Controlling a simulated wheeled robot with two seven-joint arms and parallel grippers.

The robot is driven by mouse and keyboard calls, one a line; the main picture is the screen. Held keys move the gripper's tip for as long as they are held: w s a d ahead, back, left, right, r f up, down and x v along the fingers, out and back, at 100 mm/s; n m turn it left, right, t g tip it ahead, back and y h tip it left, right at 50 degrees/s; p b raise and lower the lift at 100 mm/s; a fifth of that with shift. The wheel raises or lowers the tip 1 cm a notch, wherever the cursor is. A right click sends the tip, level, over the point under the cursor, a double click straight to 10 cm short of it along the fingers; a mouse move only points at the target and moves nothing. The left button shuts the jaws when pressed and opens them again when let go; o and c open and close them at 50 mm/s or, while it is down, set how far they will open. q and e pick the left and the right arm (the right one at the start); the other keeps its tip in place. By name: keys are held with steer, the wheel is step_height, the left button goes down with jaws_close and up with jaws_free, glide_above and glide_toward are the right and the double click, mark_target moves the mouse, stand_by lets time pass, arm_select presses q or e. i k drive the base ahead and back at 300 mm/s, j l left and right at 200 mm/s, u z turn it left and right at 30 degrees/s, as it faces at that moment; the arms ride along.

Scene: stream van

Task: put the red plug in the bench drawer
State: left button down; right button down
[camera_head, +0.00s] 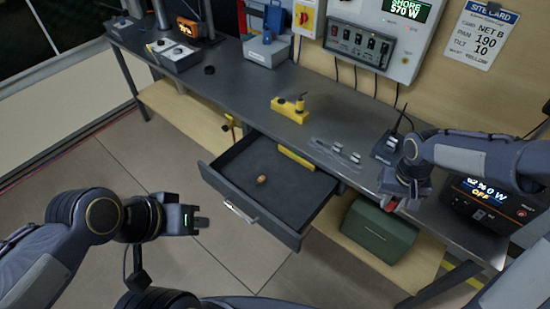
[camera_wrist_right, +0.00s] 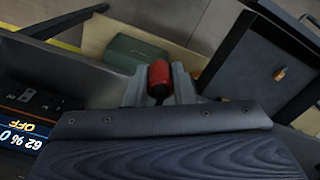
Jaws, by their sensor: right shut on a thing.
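The red plug (camera_wrist_right: 160,74) is between the two fingers of my right gripper (camera_wrist_right: 159,90), which is shut on it. In the head view only a bit of red shows below my right gripper (camera_head: 398,203), in front of the bench's front edge, right of the drawer. The bench drawer (camera_head: 240,162) is pulled open below the grey bench top (camera_head: 240,80).
A green box (camera_head: 380,231) stands on the lower shelf, right of the drawer. On the bench are a yellow tool (camera_head: 290,108), a black radio (camera_head: 388,147) and several small metal pieces. A display unit (camera_head: 492,205) stands at the right end. The drawer floor is mostly clear.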

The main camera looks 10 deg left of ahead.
mark_target(241, 171)
steer(key=i+j, duration=0.1)
steer(key=j, duration=0.3)
steer(key=i+j, duration=0.1)
steer(key=j, duration=0.75)
steer(key=i+j, duration=0.15)
steer(key=j, duration=0.3)
steer(key=i+j+u, duration=0.1)
steer(key=j, duration=0.3)
steer(key=i+j, duration=0.1)
steer(key=j, duration=0.35)
steer(key=i+j, duration=0.1)
steer(key=j, duration=0.3)
steer(key=i+l, duration=0.2)
steer(key=l, duration=0.15)
